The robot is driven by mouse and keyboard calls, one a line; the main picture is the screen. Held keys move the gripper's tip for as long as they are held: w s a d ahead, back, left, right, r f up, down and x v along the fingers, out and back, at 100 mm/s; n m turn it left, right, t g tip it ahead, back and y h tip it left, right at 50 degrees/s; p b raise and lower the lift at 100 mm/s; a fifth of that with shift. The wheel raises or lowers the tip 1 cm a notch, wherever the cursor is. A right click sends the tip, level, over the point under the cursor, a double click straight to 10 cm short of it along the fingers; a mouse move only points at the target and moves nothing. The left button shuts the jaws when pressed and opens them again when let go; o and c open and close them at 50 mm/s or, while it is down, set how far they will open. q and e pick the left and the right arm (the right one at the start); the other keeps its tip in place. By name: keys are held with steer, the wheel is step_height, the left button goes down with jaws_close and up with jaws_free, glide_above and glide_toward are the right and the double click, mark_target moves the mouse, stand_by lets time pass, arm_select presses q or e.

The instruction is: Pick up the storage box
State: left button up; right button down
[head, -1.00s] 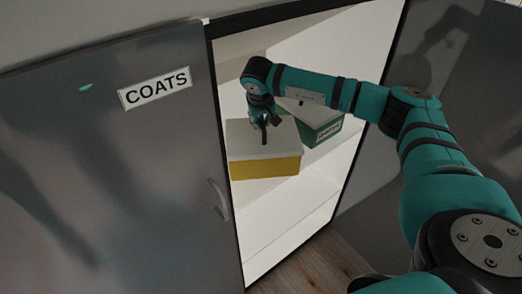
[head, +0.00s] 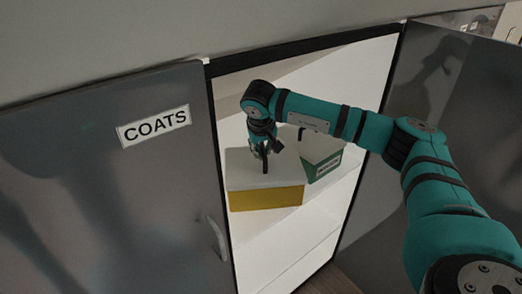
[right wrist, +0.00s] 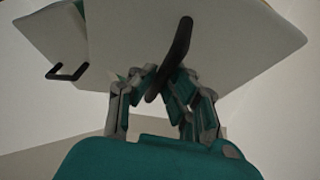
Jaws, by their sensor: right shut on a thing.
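A yellow storage box (head: 266,198) with a pale grey lid (head: 240,167) and a dark handle stands on a white shelf inside the open cupboard. My right gripper (head: 261,151) is above the lid, its fingers shut on the dark handle. In the right wrist view, the right gripper (right wrist: 170,82) has its fingers around the black handle (right wrist: 182,45), under the pale lid (right wrist: 230,40). I cannot tell whether the box touches the shelf. My left gripper does not show.
A green box (head: 325,166) with a label and a pale lid stands close to the right, behind the yellow one. The grey door (head: 110,220) marked COATS is at the left, and another grey panel (head: 455,120) is at the right. The shelf (head: 275,235) in front is bare.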

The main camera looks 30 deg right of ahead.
steer(key=s+b, duration=0.3)
steer(key=s, duration=1.4)
steer(key=shift+r, duration=0.1)
